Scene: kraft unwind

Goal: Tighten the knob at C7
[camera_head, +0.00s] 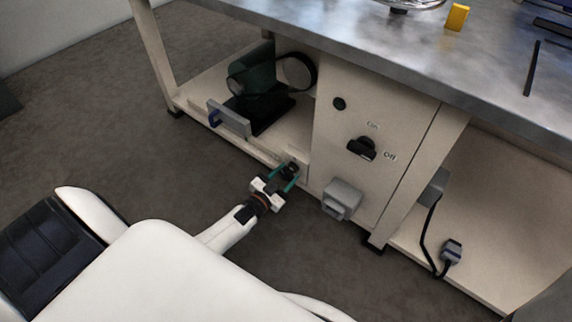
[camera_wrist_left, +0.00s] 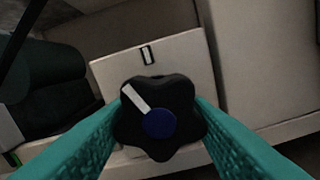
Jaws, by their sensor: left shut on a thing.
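The knob (camera_wrist_left: 172,94) is black and lobed, with a blue centre and a white mark toward its upper left in the left wrist view. A white plate with a short black-and-white mark stands behind it. My left gripper (camera_wrist_left: 158,125) has its teal fingers on both sides of the knob, shut on it. In the head view my left gripper (camera_head: 286,177) reaches to the lower shelf edge, and the knob (camera_head: 291,168) shows as a small dark shape between the fingers. No C7 label is readable. My right gripper is not in view.
A cabinet panel (camera_head: 353,120) with a black On/Off switch (camera_head: 362,148) and a grey socket box (camera_head: 342,198) is right of my gripper. A dark green device (camera_head: 262,90) sits on the shelf. Floor is clear at left.

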